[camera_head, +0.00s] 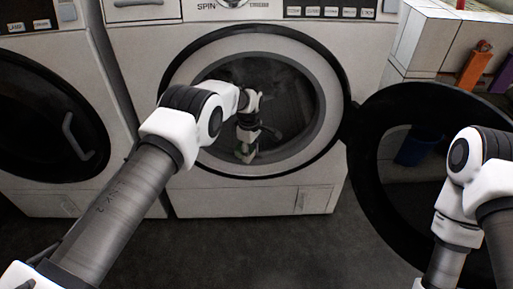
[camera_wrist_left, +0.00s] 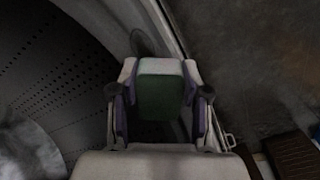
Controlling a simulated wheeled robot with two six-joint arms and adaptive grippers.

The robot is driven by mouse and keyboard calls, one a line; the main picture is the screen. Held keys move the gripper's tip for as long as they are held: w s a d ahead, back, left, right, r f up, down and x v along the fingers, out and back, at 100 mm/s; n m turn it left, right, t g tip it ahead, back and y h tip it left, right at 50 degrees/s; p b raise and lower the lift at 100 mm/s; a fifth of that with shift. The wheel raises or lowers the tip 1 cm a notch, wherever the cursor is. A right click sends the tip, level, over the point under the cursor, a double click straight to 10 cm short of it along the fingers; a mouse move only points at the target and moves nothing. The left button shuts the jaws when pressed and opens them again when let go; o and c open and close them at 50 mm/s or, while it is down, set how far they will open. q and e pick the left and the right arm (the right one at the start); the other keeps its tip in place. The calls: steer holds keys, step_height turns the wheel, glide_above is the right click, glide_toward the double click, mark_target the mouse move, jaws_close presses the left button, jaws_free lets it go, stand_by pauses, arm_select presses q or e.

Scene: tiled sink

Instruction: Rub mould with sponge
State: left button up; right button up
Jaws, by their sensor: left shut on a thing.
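My left gripper (camera_head: 246,146) reaches into the open mouth of the middle washing machine (camera_head: 253,201) and is shut on a sponge. The sponge (camera_wrist_left: 161,92) is a green block with a pale top edge, held between the fingers of the left gripper (camera_wrist_left: 160,100) in the left wrist view. Just beyond the sponge, a dark smudge (camera_wrist_left: 141,42) that looks like mould lies on the pale door rim. A small gap shows between sponge and smudge, but I cannot tell the depth. My right arm shows at the right in the head view; its gripper is out of frame.
The machine's round door (camera_head: 365,190) stands open to the right. A second washer (camera_head: 45,120) with a shut door is at the left. The dark floor in front is clear.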

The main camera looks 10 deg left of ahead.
mark_target(250, 150)
arm_select(q)
steer(key=shift+a, duration=0.1)
step_height(250, 150, up, 6)
steer(key=p, duration=0.4)
steer(key=shift+f, duration=0.1)
